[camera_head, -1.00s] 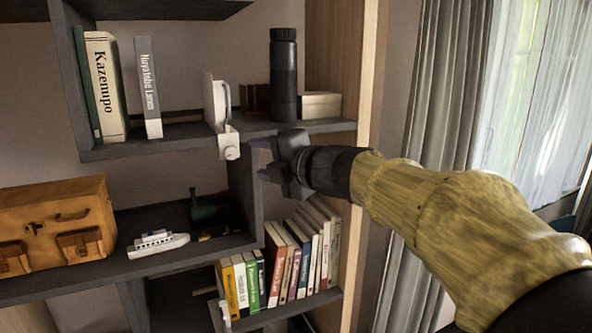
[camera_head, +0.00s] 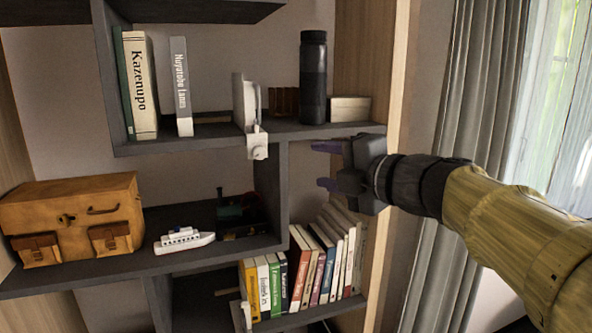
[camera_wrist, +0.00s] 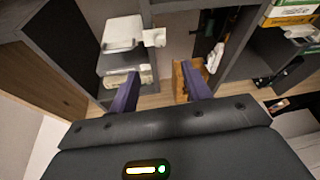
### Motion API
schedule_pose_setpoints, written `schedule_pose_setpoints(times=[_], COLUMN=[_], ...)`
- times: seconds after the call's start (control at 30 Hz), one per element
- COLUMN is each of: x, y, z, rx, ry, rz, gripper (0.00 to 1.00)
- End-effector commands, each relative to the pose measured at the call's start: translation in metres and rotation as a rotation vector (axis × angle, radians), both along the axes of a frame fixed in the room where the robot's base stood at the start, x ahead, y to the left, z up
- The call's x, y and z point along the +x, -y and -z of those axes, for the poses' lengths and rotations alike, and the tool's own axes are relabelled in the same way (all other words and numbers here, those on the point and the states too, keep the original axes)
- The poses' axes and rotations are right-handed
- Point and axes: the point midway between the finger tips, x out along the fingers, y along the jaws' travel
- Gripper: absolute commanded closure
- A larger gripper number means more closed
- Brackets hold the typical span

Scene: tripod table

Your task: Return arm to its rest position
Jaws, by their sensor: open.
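My gripper (camera_head: 328,166) is in the right half of the head view, in front of the shelf unit, just below the upper shelf board. Its two purple fingers are spread apart and nothing shows between them. My yellow-sleeved arm reaches in from the right edge. In the wrist view my gripper (camera_wrist: 157,90) is also open, with the shelf unit beyond its fingertips.
The shelf unit (camera_head: 200,143) holds books, a black bottle (camera_head: 313,78), a white device (camera_head: 257,146) jutting past the board edge, a brown case (camera_head: 75,218), a toy ship (camera_head: 184,240) and a lower book row (camera_head: 320,262). A grey curtain (camera_head: 480,90) hangs at the right.

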Motion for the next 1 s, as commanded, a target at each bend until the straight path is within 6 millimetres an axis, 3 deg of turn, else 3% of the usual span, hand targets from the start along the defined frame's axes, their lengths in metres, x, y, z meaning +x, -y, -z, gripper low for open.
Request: schedule_pose_setpoints(times=[0.17,0.27,0.4,0.53,0.67,0.8,0.9,1.0], x=[0.026,0.04,0.048,0.039,0.012,-0.036,-0.077,-0.113], y=[0.016,0.032,0.056,0.073,0.084,0.085,0.078,0.07], z=[0.033,0.066,0.125,0.191,0.26,0.331,0.372,0.398], rx=[0.212,0.365,0.559,0.715,0.846,0.956,1.014,1.049], ry=[-0.113,-0.218,-0.391,-0.574,-0.777,-1.008,-1.17,-1.296], rz=[0.159,0.3,0.514,0.726,0.956,1.215,1.397,1.54], gripper=[0.52,0.52,0.52,0.52,0.52,0.52,0.52,0.52])
